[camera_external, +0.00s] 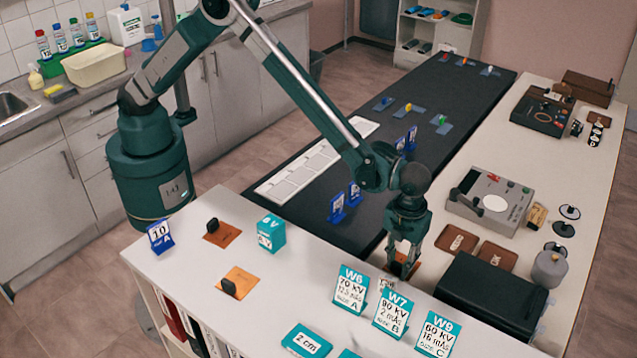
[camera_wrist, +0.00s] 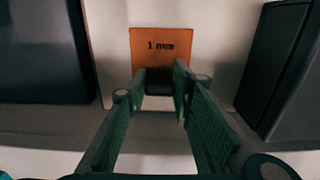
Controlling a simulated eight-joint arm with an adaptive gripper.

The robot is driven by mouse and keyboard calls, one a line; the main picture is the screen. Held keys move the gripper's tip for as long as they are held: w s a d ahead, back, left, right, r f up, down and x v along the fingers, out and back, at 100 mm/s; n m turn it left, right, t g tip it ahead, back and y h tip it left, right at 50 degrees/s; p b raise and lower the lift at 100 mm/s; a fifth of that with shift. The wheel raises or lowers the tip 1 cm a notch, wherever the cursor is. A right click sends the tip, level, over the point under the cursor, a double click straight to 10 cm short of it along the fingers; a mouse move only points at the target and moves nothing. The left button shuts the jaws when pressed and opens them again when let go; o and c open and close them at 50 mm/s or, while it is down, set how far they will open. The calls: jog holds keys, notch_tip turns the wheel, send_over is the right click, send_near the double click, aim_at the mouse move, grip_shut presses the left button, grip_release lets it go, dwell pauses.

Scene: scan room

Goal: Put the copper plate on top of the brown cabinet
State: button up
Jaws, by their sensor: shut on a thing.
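An orange copper plate marked "1 mm" (camera_wrist: 160,40) with a dark grip block shows in the wrist view. My gripper (camera_wrist: 162,82) is shut on the block, a finger on either side. In the external view my gripper (camera_external: 402,255) points down beyond the back edge of the white-topped shelf, with part of the copper plate (camera_external: 405,269) at its tips. I cannot tell whether the plate touches a surface. A small brown cabinet-like box (camera_external: 588,87) stands at the far end of the right bench; I cannot tell if it is the brown cabinet.
Two more copper plates (camera_external: 222,240) (camera_external: 240,278) with black grips lie on the white-topped shelf (camera_external: 180,275), beside several teal sign blocks. A black box (camera_external: 490,300) stands close to the right of my gripper. A grey device (camera_external: 490,203) and brown trays sit on the right bench.

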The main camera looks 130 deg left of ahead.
aim_at(399, 263)
jog(key=shift+f, duration=0.15)
jog(key=o, duration=0.9)
notch_tip(399, 263, up, 12)
jog(key=shift+r+p, duration=0.2)
jog(key=shift+p, duration=0.1)
dwell(0.5)
